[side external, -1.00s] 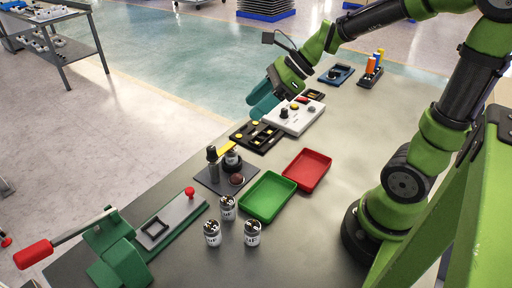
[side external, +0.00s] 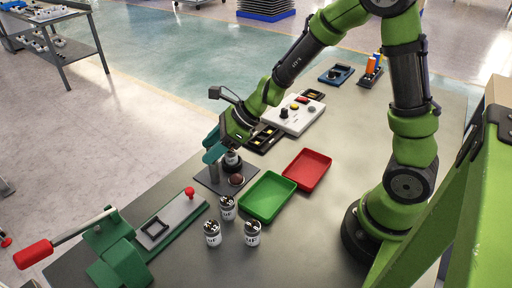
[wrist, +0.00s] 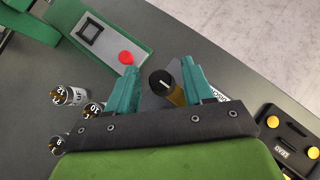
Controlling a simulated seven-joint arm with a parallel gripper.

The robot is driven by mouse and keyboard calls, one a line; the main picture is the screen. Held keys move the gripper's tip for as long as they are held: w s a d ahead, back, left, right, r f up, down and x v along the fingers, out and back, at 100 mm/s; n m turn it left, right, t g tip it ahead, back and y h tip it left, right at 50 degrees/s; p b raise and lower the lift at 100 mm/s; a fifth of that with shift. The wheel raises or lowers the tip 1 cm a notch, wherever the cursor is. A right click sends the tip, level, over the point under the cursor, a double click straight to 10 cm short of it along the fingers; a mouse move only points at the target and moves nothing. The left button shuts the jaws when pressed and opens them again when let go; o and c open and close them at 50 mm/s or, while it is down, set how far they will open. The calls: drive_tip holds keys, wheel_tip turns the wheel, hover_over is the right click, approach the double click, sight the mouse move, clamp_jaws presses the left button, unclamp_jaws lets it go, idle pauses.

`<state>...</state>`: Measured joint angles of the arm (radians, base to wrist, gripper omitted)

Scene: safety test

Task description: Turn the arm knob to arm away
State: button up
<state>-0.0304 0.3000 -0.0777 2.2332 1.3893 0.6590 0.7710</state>
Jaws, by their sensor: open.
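A dark plate (side external: 208,182) on the table carries a short post, a round dark part (side external: 233,166) and a brown dome (side external: 237,180). In the wrist view a black round knob (wrist: 162,83) with a white pointer line shows between my fingertips, nearer the right one, above a brownish stem. I cannot tell whether a finger touches it. My gripper (side external: 211,150) is open above the plate and partly hides its parts; it also shows in the wrist view (wrist: 158,74). A white panel (side external: 296,122) with a black knob and buttons stands farther back.
A green tray (side external: 266,213) and a red tray (side external: 325,172) lie right of the plate. Several labelled canisters, one here (side external: 252,232), stand in front. A green press fixture (side external: 120,262) is front left. A black box with yellow buttons (side external: 264,138) lies behind the gripper.

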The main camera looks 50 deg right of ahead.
drive_tip(key=shift+w+a+f, duration=0.1)
drive_tip(key=shift+a+f, duration=0.05)
drive_tip(key=shift+f, duration=0.05)
clamp_jaws()
